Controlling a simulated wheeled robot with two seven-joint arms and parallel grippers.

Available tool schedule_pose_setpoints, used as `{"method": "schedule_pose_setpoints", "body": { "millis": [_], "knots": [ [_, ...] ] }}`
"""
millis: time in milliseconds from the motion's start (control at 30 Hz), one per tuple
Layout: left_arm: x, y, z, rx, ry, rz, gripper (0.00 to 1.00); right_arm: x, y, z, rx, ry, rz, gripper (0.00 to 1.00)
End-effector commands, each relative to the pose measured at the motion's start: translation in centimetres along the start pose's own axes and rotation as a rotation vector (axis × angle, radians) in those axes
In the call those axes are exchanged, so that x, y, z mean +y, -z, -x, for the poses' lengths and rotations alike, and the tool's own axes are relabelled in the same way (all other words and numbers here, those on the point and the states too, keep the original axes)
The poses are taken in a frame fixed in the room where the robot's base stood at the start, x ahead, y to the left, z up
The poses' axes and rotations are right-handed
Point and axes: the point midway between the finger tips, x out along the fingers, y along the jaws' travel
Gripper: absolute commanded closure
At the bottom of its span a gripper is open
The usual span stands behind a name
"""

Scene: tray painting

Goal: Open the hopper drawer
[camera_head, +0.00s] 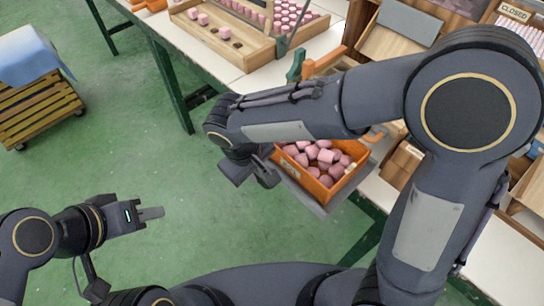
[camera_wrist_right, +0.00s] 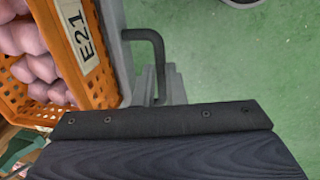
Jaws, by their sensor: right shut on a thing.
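The hopper drawer is a grey tray (camera_head: 318,207) sticking out from the table, with an orange crate (camera_head: 339,193) of pink pieces on it. In the right wrist view the crate (camera_wrist_right: 84,75) carries an E21 label, and the drawer's grey front (camera_wrist_right: 114,50) bears a dark bent handle (camera_wrist_right: 158,50). My right gripper (camera_head: 250,174) is at the drawer's front; in the wrist view its fingers (camera_wrist_right: 160,84) are shut on the handle. The exact contact is partly hidden. My left gripper (camera_head: 150,214) is away over the floor at lower left; its finger gap is not clear.
A wooden tray (camera_head: 215,42) with pink pieces stands on the white table (camera_head: 222,70) at the back. A wooden cart (camera_head: 40,110) with a blue cloth is at far left. Green floor (camera_head: 130,155) is open left of the drawer.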

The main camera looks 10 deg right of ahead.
Motion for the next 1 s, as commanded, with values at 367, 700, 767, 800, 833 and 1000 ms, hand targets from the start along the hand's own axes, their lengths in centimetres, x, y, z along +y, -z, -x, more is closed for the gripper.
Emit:
{"method": "schedule_pose_setpoints", "body": {
  "millis": [367,700,767,800,833,1000],
  "knots": [
    [0.0,0.0,-0.1,0.000,0.000,0.000,0.67,-2.3,0.1,0.5,0.000,0.000,-0.001,1.00],
    [0.0,0.0,0.0,0.000,0.000,0.000,0.67,-2.3,0.1,0.5,0.001,0.000,-0.001,0.84],
    [0.0,0.0,0.0,0.000,0.000,0.000,0.67,-2.3,0.1,0.5,0.001,0.000,-0.001,0.76],
    [0.0,0.0,0.0,0.000,0.000,0.000,0.67,-2.3,0.1,0.5,0.001,0.000,-0.001,0.71],
    [0.0,0.0,0.0,0.000,0.000,0.000,0.67,-2.3,0.1,0.5,0.001,0.000,-0.001,0.67],
    [0.0,0.0,-0.1,0.000,0.000,0.000,0.67,-2.3,0.1,0.5,0.000,0.000,-0.001,0.67]
  ]
}}
